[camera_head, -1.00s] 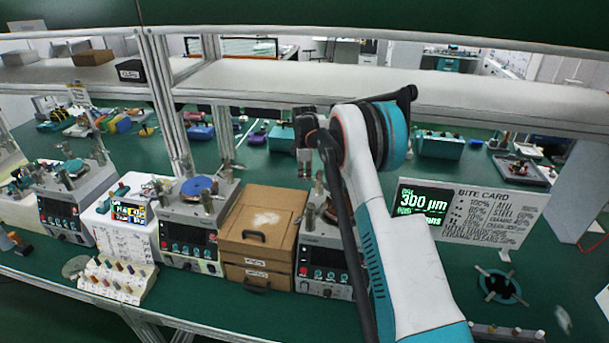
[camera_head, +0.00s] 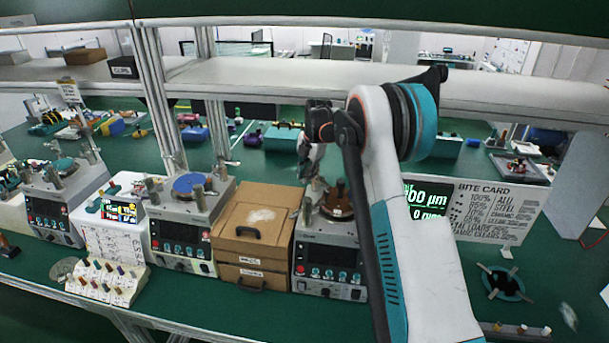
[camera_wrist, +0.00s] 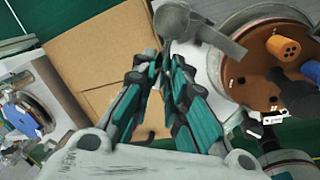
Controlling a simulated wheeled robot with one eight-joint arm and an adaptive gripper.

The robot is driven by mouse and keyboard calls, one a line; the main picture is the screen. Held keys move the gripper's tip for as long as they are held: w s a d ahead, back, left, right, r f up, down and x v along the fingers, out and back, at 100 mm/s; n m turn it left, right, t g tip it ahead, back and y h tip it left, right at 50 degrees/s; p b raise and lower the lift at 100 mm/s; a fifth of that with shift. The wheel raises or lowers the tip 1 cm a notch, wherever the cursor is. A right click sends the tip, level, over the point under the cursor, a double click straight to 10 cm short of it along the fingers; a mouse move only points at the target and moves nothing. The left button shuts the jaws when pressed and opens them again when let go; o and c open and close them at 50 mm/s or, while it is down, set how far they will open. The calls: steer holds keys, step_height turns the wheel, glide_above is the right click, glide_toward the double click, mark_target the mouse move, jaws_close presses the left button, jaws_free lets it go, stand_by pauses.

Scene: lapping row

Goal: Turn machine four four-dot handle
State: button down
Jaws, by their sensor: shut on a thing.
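The lapping machine (camera_head: 328,262) under my arm has a grey front panel and a brown plate (camera_head: 337,203) on top. In the wrist view its round brown plate (camera_wrist: 262,85) is at the right, with an orange dotted piece (camera_wrist: 283,47) and a blue dotted piece (camera_wrist: 311,70) on it. A grey round-ended handle with a side bar (camera_wrist: 208,36) is at the top, at my fingertips. My gripper (camera_wrist: 166,62) is shut on this grey handle, its teal fingers close together. I cannot read any dots on the handle. In the head view my gripper (camera_head: 311,165) is small, left of the plate.
Brown boxes (camera_head: 257,232) stand close on the left of the machine. Another machine with a blue disc (camera_head: 187,184) is beyond them. A bite card sign (camera_head: 490,212) stands to the right. A shelf (camera_head: 290,77) runs behind and above.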

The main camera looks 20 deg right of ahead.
steer(key=shift+s+d+n, duration=0.1)
steer(key=shift+n, duration=0.2)
stand_by(0.4)
steer(key=c, duration=1.6)
jaws_free()
steer(key=r, duration=0.4)
steer(key=s+r, duration=0.1)
steer(key=r, duration=0.3)
steer(key=s+d+r, duration=0.1)
steer(key=r, duration=0.2)
steer(key=shift+r, duration=0.4)
steer(key=shift+s, duration=0.1)
